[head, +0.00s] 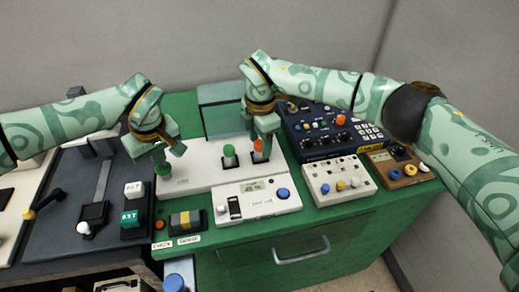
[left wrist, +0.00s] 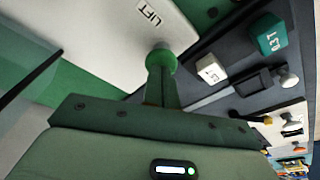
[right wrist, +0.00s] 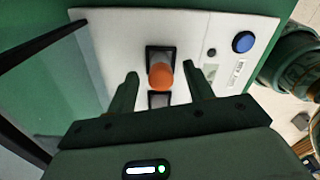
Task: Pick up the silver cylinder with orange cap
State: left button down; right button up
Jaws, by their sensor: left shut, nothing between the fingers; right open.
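The silver cylinder with orange cap (head: 259,146) stands upright in a dark socket on the white panel; its orange cap also shows in the right wrist view (right wrist: 160,77). My right gripper (head: 262,148) is above it, open, with a fingertip on either side of the cap in the right wrist view (right wrist: 161,73). I cannot tell whether the fingers touch it. A similar cylinder with green cap (head: 229,153) stands just to its left. My left gripper (head: 163,165) is shut and empty, pointing down at the panel's left end, by a green round knob (left wrist: 161,59).
The white panel (head: 190,177) lies on a green bench. In front is a white box with a blue button (head: 283,193). A dark blue control box (head: 325,130) stands right of it. A dark panel with levers and blocks (head: 72,180) is at the left.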

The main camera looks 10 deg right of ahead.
aim_at(260, 143)
jog(key=shift+f, duration=0.7)
jog(key=c, duration=1.1)
jog(key=shift+o, duration=0.2)
jog(key=r, duration=0.9)
jog(key=shift+s+r, duration=0.2)
jog(key=shift+r, duration=0.1)
jog(key=s+r, duration=0.1)
jog(key=s, duration=0.2)
jog(key=s+r, duration=0.4)
jog(key=s, duration=0.1)
jog(key=shift+s+r, duration=0.25)
jog(key=shift+s, duration=0.1)
pick_arm(q)
notch_tip(260, 143, up, 8)
